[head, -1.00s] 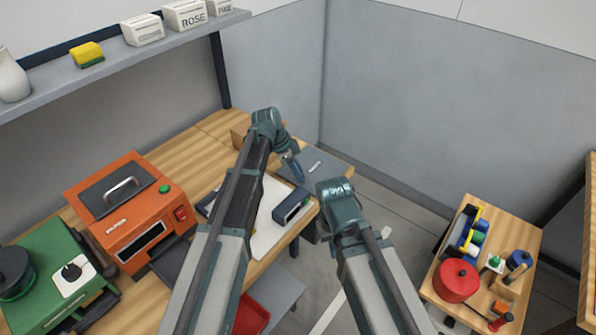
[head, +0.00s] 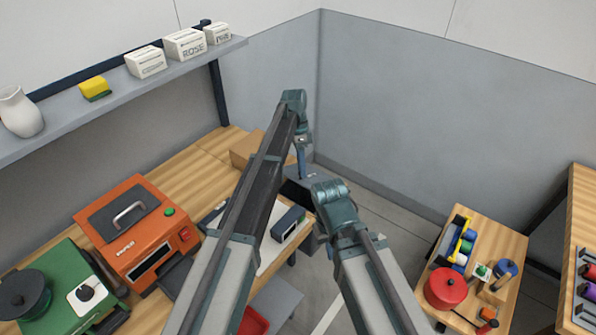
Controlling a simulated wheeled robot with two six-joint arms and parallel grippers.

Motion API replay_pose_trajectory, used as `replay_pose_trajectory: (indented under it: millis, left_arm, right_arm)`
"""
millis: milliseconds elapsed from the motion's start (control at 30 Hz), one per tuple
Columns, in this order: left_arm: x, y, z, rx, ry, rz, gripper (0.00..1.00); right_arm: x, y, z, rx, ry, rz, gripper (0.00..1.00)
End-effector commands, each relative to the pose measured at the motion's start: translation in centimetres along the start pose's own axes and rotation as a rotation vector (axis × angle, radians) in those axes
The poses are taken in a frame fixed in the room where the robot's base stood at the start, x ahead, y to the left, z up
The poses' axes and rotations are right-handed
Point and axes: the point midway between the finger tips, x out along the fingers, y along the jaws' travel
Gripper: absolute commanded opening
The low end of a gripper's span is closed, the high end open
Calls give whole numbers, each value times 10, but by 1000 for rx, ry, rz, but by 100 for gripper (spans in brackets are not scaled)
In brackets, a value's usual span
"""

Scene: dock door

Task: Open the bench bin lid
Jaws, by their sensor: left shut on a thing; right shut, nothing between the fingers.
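The bench bin (head: 292,194) is a dark grey box at the far right end of the wooden bench, partly hidden behind my arms. A small pale label shows near its top. My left gripper (head: 301,176) points down at the bin's top and is shut on part of it, apparently the lid. The exact contact and the lid's angle are too small to tell. My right gripper (head: 321,238) is shut and empty, lower and nearer, at the bench's right end; its fingertips are mostly hidden by its wrist.
A brown box (head: 246,149) stands left of the bin. An orange machine (head: 140,228) and a green machine (head: 62,285) stand along the bench. A shelf (head: 110,103) hangs above. A small table (head: 498,232) with a red pot (head: 447,287) is at right.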

Motion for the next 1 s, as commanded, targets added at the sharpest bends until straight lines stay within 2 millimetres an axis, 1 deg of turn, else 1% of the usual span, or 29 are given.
replay_pose_trajectory:
  millis: [33, 300, 833, 867, 900, 1000]
  left_arm:
    - [-7, -5, -5, -6, -16, 14, 0]
    - [-17, -7, -13, -31, -80, 73, 0]
    - [-19, -6, -14, -38, -95, 86, 0]
    - [-19, -6, -14, -38, -95, 86, 37]
    - [-19, -6, -14, -38, -95, 86, 44]
    - [-19, -6, -14, -38, -95, 87, 61]
  right_arm:
    - [-4, 0, 0, 0, 0, 0, 0]
    - [-8, 1, 0, 0, 0, 0, 0]
    - [-9, 1, 0, 0, 0, 0, 0]
    - [-9, 1, 0, 0, 0, 0, 0]
    - [-9, 1, 0, 0, 0, 0, 0]
    - [-9, 1, 0, 0, 0, 0, 0]
